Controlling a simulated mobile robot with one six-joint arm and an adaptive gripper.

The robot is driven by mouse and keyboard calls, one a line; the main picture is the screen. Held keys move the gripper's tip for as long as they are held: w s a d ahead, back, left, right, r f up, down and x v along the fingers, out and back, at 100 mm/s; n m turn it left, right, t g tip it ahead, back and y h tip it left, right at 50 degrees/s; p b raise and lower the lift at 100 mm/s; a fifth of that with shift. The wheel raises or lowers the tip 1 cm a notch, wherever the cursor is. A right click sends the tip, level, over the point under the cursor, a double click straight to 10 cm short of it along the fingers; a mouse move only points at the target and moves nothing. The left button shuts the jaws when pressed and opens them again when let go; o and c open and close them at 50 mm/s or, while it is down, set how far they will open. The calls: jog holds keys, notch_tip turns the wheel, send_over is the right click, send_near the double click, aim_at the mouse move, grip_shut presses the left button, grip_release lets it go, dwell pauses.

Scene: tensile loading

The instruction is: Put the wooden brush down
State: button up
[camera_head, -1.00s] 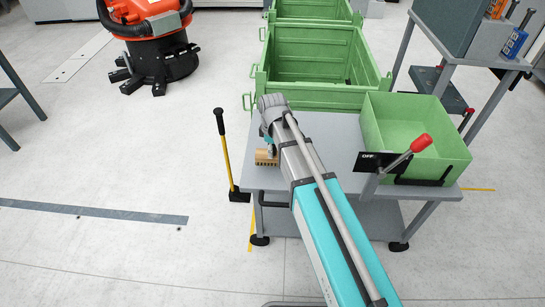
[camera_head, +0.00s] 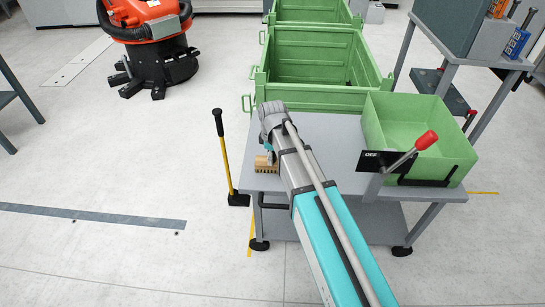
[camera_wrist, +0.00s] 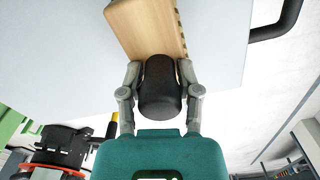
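The wooden brush (camera_head: 266,165) is a light wooden block with a row of bristles, near the left edge of the grey table (camera_head: 338,131). In the wrist view the wooden brush (camera_wrist: 148,27) shows large, with a dark rounded part (camera_wrist: 159,90) between my fingers. My gripper (camera_wrist: 159,72) is closed around that dark part, with one finger on each side. In the head view my arm partly hides the brush and gripper. The brush is at or just above the tabletop; I cannot tell whether it touches.
A green bin (camera_head: 416,127) stands on the table's right, with a red-knobbed lever (camera_head: 426,140) and OFF sign in front. Large green crates (camera_head: 318,66) stand behind. A yellow-and-black handled tool (camera_head: 226,160) stands left of the table. The tabletop left of the bin has bare room.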

jog(key=o, duration=0.4)
jog(key=shift+r, duration=0.1)
notch_tip(320, 180, up, 12)
jog(key=p, duration=1.2)
jog(key=shift+s, duration=0.1)
dwell(1.1)
